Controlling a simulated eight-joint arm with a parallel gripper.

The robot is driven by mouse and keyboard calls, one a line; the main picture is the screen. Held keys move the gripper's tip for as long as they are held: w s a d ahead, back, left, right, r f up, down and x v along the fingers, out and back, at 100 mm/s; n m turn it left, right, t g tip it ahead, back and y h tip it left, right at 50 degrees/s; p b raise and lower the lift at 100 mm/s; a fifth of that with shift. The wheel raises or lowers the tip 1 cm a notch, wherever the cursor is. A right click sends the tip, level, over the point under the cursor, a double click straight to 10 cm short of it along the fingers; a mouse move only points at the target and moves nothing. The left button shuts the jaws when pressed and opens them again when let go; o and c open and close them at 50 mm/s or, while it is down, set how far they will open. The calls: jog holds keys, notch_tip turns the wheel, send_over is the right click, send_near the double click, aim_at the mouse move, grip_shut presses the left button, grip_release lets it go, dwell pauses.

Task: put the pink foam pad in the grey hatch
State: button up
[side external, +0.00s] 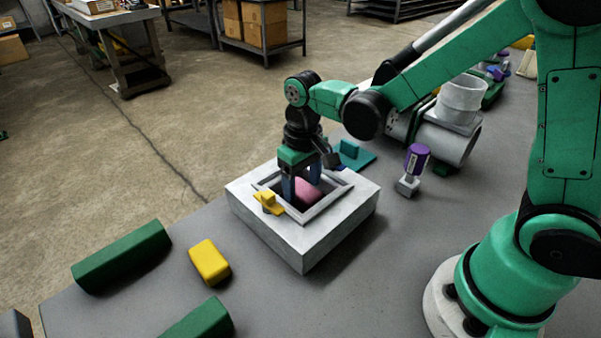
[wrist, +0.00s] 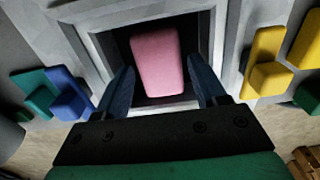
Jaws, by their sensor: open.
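The pink foam pad (wrist: 158,62) lies inside the square opening of the grey hatch (side external: 290,247), within its raised frame. It shows partly in the side view (side external: 307,190), behind a finger and the frame. My gripper (side external: 301,192) points down over the opening, its blue fingertips at about the frame's height. In the wrist view the fingers (wrist: 168,88) are spread apart on either side of the pad's near end, with dark gaps between them and the pad. The pad appears free of the fingers; how deep it rests is hard to tell.
A yellow latch-like piece (side external: 268,202) sits on the hatch's near rim; a teal piece (side external: 350,155) stands behind. A yellow block (side external: 209,262) and green blocks (side external: 122,256) lie at left. A purple-topped item (side external: 416,160) and grey duct fitting (side external: 448,140) stand at right.

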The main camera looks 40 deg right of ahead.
notch_tip(320, 180, up, 11)
jog(key=t, duration=0.7)
send_near(303, 189)
jog(key=shift+w+d+r, duration=0.15)
jog(key=shift+d+r, duration=0.5)
jog(key=shift+d, duration=0.1)
jog(key=shift+w+d+r, duration=0.1)
jog(key=shift+d+r, duration=0.55)
jog(key=shift+d, duration=0.1)
